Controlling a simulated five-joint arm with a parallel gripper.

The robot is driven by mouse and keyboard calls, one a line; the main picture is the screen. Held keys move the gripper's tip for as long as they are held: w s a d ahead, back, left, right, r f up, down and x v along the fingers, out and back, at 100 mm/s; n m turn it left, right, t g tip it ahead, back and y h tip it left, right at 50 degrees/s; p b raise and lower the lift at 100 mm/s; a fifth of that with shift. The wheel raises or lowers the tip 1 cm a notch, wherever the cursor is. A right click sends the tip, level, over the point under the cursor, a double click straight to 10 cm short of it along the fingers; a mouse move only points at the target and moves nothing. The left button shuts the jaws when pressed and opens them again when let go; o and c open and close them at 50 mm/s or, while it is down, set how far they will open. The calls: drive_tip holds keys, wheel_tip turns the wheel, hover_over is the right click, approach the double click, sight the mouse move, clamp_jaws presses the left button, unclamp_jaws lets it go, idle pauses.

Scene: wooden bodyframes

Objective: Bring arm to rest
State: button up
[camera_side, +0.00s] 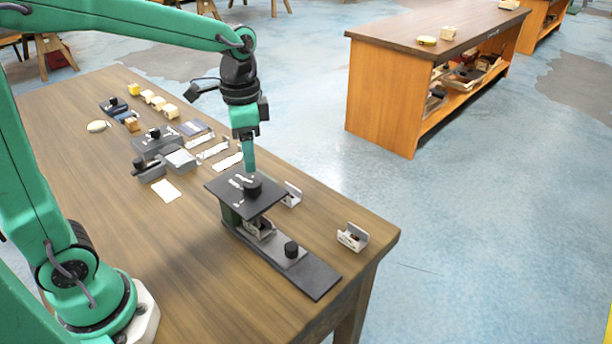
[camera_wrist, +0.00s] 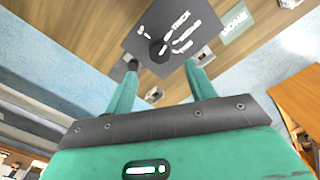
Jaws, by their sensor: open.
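My gripper (camera_side: 249,168) points down over the dark square plate (camera_side: 228,192) in the side view. Its two green fingers are apart and empty in the wrist view (camera_wrist: 163,72). The plate's black knob (camera_side: 253,188) is just below the fingertips; I cannot tell whether they touch it. In the wrist view the plate (camera_wrist: 195,18) carries white lettering, and its knob (camera_wrist: 158,48) shows beyond the gap between the fingers. The plate sits raised on a stand above a long dark base (camera_side: 315,276) with a second black knob (camera_side: 291,249).
Two small metal brackets (camera_side: 353,237) (camera_side: 292,195) stand near the table's right edge. Dark blocks (camera_side: 180,159), white strips (camera_side: 213,151) and small wooden blocks (camera_side: 169,111) lie further back. The table's (camera_side: 180,250) front middle is clear. A green lettered card (camera_wrist: 235,20) shows in the wrist view.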

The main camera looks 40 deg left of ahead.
drive_tip(key=shift+s+r, duration=0.25)
drive_tip(key=shift+s, duration=0.05)
drive_tip(key=s+a+r+n+t, duration=0.1)
drive_tip(key=s+n+t, duration=0.4)
drive_tip(key=s, duration=0.7)
drive_tip(key=shift+a+r+n+t, duration=0.25)
drive_tip(key=shift+r+n+t, duration=0.05)
drive_tip(key=shift+r+n, duration=0.55)
drive_tip(key=shift+w+r, duration=0.1)
drive_tip(key=shift+w, duration=0.05)
